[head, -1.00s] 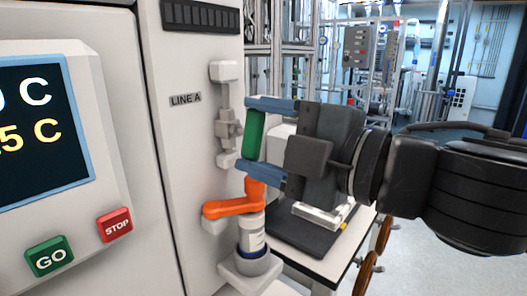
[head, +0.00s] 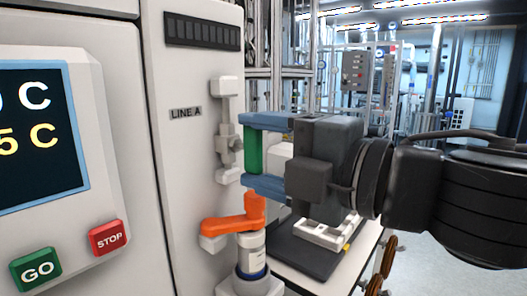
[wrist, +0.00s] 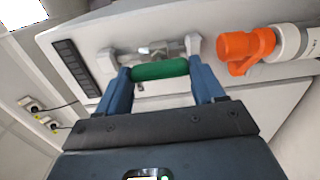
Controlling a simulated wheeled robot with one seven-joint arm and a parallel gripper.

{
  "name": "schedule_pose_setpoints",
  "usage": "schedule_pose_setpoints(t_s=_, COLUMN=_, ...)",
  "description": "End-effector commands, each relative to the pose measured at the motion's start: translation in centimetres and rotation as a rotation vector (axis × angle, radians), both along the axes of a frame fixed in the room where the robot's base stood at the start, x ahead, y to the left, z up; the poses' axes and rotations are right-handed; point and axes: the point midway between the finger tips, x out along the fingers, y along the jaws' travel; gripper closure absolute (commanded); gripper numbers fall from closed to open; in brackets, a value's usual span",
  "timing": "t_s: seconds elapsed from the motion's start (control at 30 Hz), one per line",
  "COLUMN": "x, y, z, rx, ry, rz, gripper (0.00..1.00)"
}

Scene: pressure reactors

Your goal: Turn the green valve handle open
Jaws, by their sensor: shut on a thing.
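My gripper (head: 262,153) reaches in from the right. Its two blue fingers are shut on the handle, one at the top end and one at the bottom. In the wrist view the green handle (wrist: 160,70) lies crosswise between the fingertips of my gripper (wrist: 160,76), with the metal valve body (wrist: 155,50) just beyond it.
An orange lever (head: 232,226) on a white cylinder (head: 251,256) is just below my lower finger. A panel with red STOP (head: 108,238) and green GO (head: 37,269) buttons is at left. A bench with a dark mat (head: 305,258) stands behind the gripper.

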Motion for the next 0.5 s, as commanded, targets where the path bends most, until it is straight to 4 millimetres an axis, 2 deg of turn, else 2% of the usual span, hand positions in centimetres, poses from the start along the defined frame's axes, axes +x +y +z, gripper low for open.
schedule_pose_setpoints(t_s=0.03, x=0.14, y=0.13, z=0.24, rx=0.0, ry=-0.006, rz=0.0, gripper=0.62)
schedule_pose_setpoints(t_s=0.07, x=0.14, y=0.13, z=0.24, rx=0.0, ry=-0.006, rz=0.0, gripper=0.3)
schedule_pose_setpoints(t_s=0.1, x=0.14, y=0.14, z=0.25, rx=0.001, ry=-0.007, rz=0.0, gripper=0.26)
schedule_pose_setpoints(t_s=0.3, x=0.1, y=0.11, z=0.19, rx=0.001, ry=-0.004, rz=0.001, gripper=0.07)
schedule_pose_setpoints(t_s=0.5, x=0.06, y=0.05, z=0.11, rx=0.0, ry=-0.003, rz=0.0, gripper=0.06)
